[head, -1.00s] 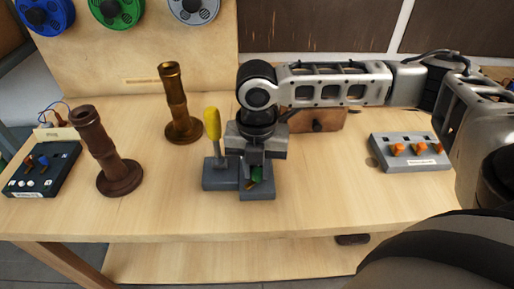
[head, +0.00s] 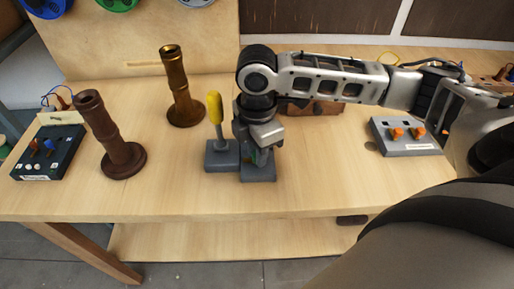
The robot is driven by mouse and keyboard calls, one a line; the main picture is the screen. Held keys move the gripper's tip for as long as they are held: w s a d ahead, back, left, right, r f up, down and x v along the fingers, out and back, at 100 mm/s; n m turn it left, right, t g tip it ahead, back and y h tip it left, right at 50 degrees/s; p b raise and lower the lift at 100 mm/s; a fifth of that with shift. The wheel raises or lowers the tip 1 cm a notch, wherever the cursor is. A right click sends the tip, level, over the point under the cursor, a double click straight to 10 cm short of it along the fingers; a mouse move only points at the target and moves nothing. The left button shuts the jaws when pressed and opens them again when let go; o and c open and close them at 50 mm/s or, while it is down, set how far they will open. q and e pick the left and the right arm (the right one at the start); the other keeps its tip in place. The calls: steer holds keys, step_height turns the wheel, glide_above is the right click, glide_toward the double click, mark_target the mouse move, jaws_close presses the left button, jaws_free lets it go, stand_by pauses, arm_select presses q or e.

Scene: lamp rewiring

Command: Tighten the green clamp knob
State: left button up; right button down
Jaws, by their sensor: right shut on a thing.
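The green clamp knob (head: 263,157) shows only as a small green patch between the fingers of my right gripper (head: 262,152). The gripper points down and is shut on the knob, hiding most of it. The knob sits over a grey clamp block (head: 258,174) on the bench. A yellow-handled screwdriver (head: 214,108) stands upright in a grey holder (head: 222,158) just left of the gripper. My left gripper is not in view.
A dark brown lamp column (head: 106,135) and a bronze one (head: 178,90) stand to the left. A black switch box (head: 48,152) is at the far left. A grey panel with orange connectors (head: 405,137) is at the right. The front of the bench is clear.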

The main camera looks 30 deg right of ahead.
steer(key=m, duration=0.4)
steer(key=shift+d+m, duration=0.1)
steer(key=shift+m, duration=0.3)
steer(key=m, duration=0.3)
steer(key=shift+w+m, duration=0.1)
steer(key=shift+m, duration=0.2)
steer(key=m, duration=0.3)
steer(key=shift+m, duration=0.3)
steer(key=shift+d+m, duration=0.1)
steer(key=shift+m, duration=1.7)
steer(key=c, duration=1.2)
jaws_free()
step_height(320, 180, up, 16)
